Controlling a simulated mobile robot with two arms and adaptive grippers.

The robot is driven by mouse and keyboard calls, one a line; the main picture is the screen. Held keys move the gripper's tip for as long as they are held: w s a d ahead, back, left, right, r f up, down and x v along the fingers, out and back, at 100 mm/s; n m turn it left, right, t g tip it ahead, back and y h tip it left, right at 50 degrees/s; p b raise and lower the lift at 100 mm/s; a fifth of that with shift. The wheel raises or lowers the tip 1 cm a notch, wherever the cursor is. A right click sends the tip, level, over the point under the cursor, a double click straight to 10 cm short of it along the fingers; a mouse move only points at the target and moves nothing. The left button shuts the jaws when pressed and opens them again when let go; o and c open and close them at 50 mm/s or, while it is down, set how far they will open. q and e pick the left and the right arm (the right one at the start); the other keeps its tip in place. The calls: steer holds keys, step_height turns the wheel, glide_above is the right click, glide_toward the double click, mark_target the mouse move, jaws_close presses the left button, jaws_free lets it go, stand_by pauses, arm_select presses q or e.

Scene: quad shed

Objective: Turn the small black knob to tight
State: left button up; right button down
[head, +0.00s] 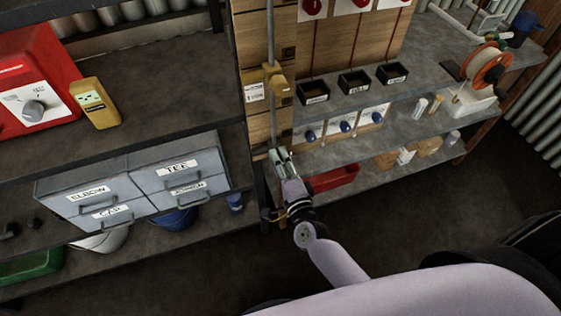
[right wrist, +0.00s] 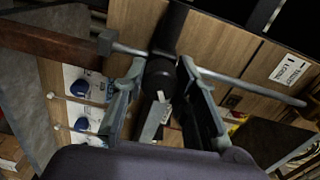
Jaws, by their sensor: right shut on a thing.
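The small black knob (right wrist: 160,78) shows in the right wrist view as a dark round end between my fingers. My right gripper (right wrist: 163,72) is shut on it, one finger on each side. In the head view my right gripper (head: 282,156) is at the lower part of the wooden post (head: 284,110), below the yellow-brown block on the upright rod. The knob is hidden there by the gripper. No tight mark can be read. My left gripper is not in view.
A thin metal rod (right wrist: 240,82) crosses behind the fingers. Blue knobs on white plates (head: 346,126) and a red tray (head: 333,178) are to the right of the post. Grey labelled drawers (head: 120,166) stand to the left. The floor (head: 400,220) at right is open.

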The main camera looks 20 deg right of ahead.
steer(key=m+b, duration=0.2)
steer(key=m, duration=0.3)
steer(key=shift+m, duration=0.4)
stand_by(0.4)
steer(key=c, duration=1.2)
jaws_free()
steer(key=shift+c, duration=0.2)
steer(key=shift+s, duration=0.1)
steer(key=s, duration=1.2)
steer(key=shift+d+r, duration=0.2)
steer(key=shift+d, duration=0.05)
steer(key=shift+w, duration=0.1)
